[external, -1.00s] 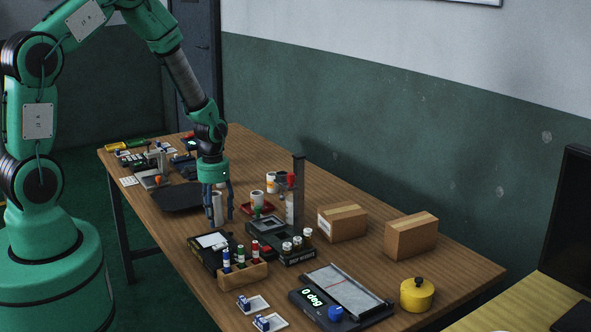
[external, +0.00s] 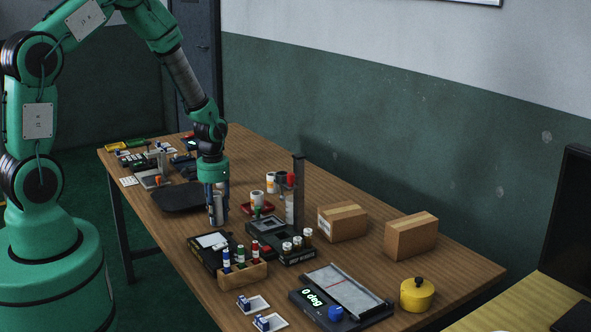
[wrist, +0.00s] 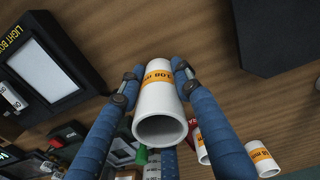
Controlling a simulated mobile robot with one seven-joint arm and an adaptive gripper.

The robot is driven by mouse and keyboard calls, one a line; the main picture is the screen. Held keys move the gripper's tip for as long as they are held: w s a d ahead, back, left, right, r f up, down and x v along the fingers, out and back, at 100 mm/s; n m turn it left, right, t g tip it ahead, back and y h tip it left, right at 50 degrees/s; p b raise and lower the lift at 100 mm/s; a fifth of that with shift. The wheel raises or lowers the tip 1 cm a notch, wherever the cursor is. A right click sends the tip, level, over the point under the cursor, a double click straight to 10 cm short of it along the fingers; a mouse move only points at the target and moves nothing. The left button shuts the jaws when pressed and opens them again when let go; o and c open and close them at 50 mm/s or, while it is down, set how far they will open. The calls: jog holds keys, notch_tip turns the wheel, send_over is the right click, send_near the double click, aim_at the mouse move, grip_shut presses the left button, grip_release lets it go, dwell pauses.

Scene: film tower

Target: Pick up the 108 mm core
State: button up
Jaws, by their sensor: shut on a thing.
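The 108 mm core (wrist: 160,103) is a white hollow tube with an orange band, and its label shows in the wrist view. My gripper (wrist: 158,74) is shut on it, with one blue finger against each side. In the external view my gripper (external: 217,221) points down at the table, with the core (external: 219,208) upright between its fingers. I cannot tell whether the core's lower end touches the table.
Two similar banded cores (wrist: 262,158) stand close by, one on a red tray (external: 250,210). A light box (wrist: 42,68), a post (external: 298,190) and a bottle rack (external: 243,273) are near. Two cardboard boxes (external: 411,236) stand right. A black mat (external: 180,196) lies left.

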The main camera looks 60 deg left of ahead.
jog(key=shift+r, duration=0.55)
jog(key=r, duration=0.1)
jog(key=s+r+p, duration=0.1)
jog(key=shift+d+r, duration=0.15)
jog(key=shift+r, duration=0.15)
jog(key=s+d+p, duration=0.1)
jog(key=s, duration=0.3)
jog(key=s+d, duration=0.1)
jog(key=s, duration=0.4)
jog(key=s+d+r+p, duration=0.1)
jog(key=s+d, duration=0.1)
jog(key=s, duration=0.3)
jog(key=shift+s+r+p, duration=0.1)
jog(key=shift+s+p, duration=0.15)
jog(key=shift+p, duration=0.1)
